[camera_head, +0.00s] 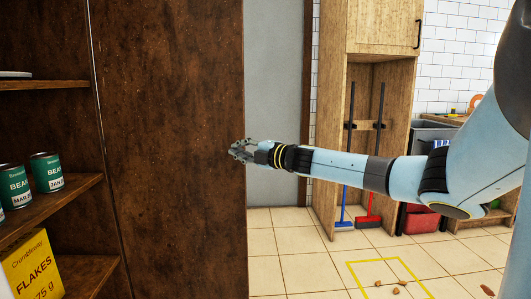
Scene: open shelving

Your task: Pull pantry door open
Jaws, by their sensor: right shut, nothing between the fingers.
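A tall dark brown wooden door panel (170,150) fills the left middle of the head view. It stands open beside the pantry shelves, and its right edge is free. My right gripper (236,150) is at the end of the blue arm that comes in from the right. Its fingers are shut and empty, and they overlap the panel's right edge in the picture. I cannot tell whether they touch it. No handle shows on the panel. My left gripper is not in view.
Pantry shelves (60,203) at left hold green cans (46,172) and a yellow flakes box (34,268). A light wooden cabinet (331,150) behind holds a blue broom (344,224) and a red broom (367,222).

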